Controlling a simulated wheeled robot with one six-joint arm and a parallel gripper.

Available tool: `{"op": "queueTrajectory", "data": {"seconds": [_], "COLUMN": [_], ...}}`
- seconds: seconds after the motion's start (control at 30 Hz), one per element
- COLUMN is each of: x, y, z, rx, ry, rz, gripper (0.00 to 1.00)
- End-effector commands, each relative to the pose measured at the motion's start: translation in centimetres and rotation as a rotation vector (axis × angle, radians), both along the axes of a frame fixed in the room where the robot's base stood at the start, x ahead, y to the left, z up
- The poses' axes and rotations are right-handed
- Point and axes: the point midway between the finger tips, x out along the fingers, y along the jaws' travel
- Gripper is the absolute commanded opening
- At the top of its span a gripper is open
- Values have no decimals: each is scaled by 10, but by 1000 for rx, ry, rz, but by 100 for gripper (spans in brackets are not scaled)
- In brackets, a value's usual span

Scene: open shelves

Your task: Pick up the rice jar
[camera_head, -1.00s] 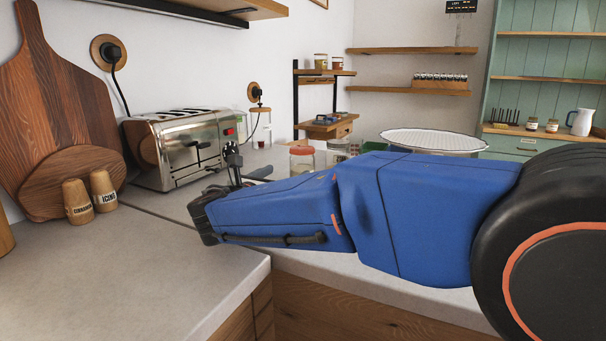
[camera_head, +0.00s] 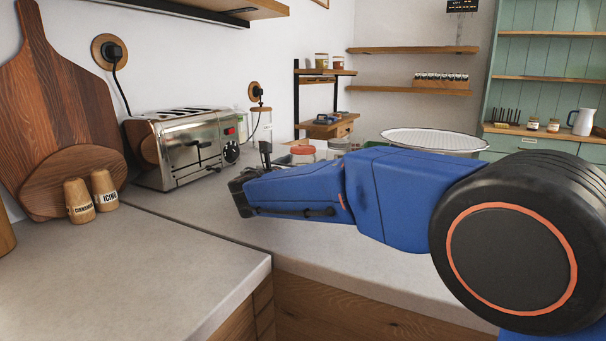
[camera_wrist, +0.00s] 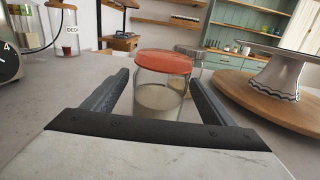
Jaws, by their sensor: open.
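A glass jar with an orange-red lid (camera_wrist: 163,62) and pale contents stands upright on the counter in the wrist view; no label can be read on it. My gripper (camera_wrist: 158,76) is open, with one dark finger on each side of the jar. I cannot tell whether either finger touches it. In the head view, the jar's lid and upper part (camera_head: 303,153) show behind my blue arm, which hides the lower part. The gripper's fingers are mostly hidden there.
A toaster (camera_head: 186,147) stands left on the counter (camera_head: 165,265). Another glass jar (camera_head: 338,146) is right of the lidded one. In the wrist view, a cake stand (camera_wrist: 276,80) on a round wooden board (camera_wrist: 262,98) stands close at right.

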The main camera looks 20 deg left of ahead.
Motion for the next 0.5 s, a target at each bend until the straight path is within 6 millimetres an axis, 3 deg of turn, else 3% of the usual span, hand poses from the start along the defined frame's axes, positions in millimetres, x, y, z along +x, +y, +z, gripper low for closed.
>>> {"op": "queueTrajectory", "data": {"seconds": [0.23, 0.5], "x": [4, 3], "y": [0, 0], "z": [0, 0], "rx": [0, 0], "ry": [0, 0], "rz": [1, 1], "gripper": [78, 16]}}
